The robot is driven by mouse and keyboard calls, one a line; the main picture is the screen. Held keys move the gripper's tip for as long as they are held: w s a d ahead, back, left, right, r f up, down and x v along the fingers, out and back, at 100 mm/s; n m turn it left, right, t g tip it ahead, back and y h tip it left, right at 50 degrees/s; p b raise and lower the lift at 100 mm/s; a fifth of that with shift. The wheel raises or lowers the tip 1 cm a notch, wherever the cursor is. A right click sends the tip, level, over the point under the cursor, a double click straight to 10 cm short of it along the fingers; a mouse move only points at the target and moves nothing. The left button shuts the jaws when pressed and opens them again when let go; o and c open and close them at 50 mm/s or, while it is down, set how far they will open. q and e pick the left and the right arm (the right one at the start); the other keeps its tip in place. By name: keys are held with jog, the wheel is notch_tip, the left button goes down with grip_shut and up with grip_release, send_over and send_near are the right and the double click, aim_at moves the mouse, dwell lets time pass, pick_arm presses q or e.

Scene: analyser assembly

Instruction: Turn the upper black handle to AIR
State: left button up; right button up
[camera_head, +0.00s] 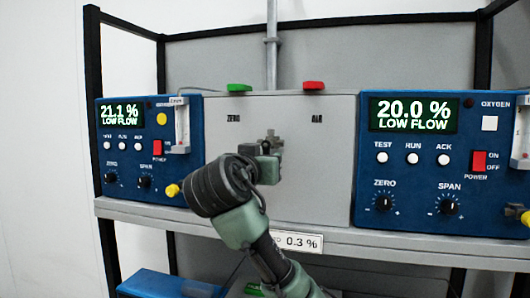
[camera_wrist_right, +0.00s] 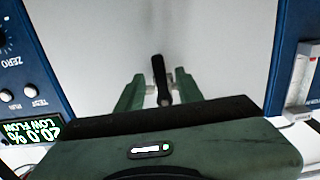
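The grey panel (camera_head: 315,185) carries the labels ZERO (camera_head: 233,119) on the left and AIR (camera_head: 317,119) on the right. My right gripper (camera_head: 269,147) is in front of the panel, below and between the labels, and hides most of the valve there. In the right wrist view, which is upside down, the black handle (camera_wrist_right: 160,78) stands between the two green fingers of my right gripper (camera_wrist_right: 160,90). Narrow gaps show between the green fingers and the handle; contact is not clear. Which label the handle points to is not clear. My left gripper is out of view.
Blue analysers stand on both sides: the left one (camera_head: 125,170) reads 21.1 %, the right one (camera_head: 415,175) reads 20.0 %. A green piece (camera_head: 239,87) and a red piece (camera_head: 313,85) sit on the panel's top edge. The shelf (camera_head: 380,243) runs below.

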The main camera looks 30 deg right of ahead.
jog(key=shift+w, duration=0.15)
grip_shut()
jog(key=shift+n, duration=0.4)
jog(key=r+n, duration=0.1)
jog(key=n, duration=0.4)
jog(key=s+d+r+n, duration=0.1)
jog(key=n, duration=0.5)
jog(key=s+d+r+n, duration=0.1)
jog(key=n, duration=0.5)
jog(key=shift+s+b, duration=0.2)
jog(key=shift+b, duration=0.1)
jog(key=shift+n, duration=0.3)
